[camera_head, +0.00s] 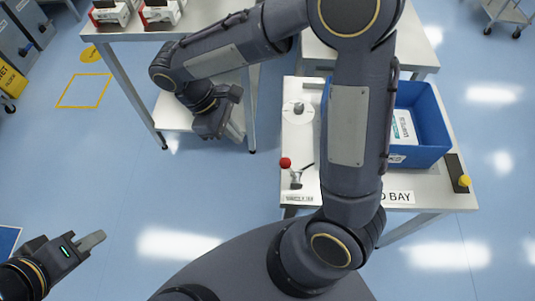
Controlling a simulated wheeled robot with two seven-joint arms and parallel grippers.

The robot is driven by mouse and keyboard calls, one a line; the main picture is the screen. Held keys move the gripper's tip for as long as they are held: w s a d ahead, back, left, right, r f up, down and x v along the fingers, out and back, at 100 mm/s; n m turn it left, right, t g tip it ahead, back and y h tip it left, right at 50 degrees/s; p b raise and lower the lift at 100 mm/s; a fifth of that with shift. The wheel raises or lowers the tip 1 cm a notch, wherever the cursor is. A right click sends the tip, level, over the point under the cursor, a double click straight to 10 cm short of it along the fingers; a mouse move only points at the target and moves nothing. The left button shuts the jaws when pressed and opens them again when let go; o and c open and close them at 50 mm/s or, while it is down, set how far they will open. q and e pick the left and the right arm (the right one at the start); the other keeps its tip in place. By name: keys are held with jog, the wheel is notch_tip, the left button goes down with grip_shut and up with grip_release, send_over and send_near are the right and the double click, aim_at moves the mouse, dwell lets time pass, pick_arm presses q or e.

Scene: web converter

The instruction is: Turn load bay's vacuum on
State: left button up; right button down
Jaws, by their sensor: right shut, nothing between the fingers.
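The load bay is a pale table (430,200) at right, with a front label (397,197) ending in "BAY"; my arm covers the rest of that label. Near its left front corner stands a small lever with a red ball knob (285,162), tilted to the left. A small label (298,198) below it is too small to read surely. My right gripper (228,130) is shut and empty, left of the load bay and apart from the lever. My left gripper (95,240) is at the lower left, far from the bay; its finger opening is unclear.
A round dial (298,109) sits behind the lever. A blue bin (425,152) holding a white item stands on the bay, partly behind my arm. A yellow knob (464,181) is at the right front. Another table (125,65) stands at upper left. Open floor lies between.

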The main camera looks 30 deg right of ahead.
jog(key=shift+d+f, duration=0.1)
jog(key=p, duration=0.1)
send_near(289, 170)
notch_tip(289, 170, down, 5)
jog(key=w+a, duration=0.1)
jog(key=w, duration=0.1)
jog(key=shift+s+d, duration=0.35)
jog(key=shift+s, duration=0.05)
jog(key=shift+r, duration=0.2)
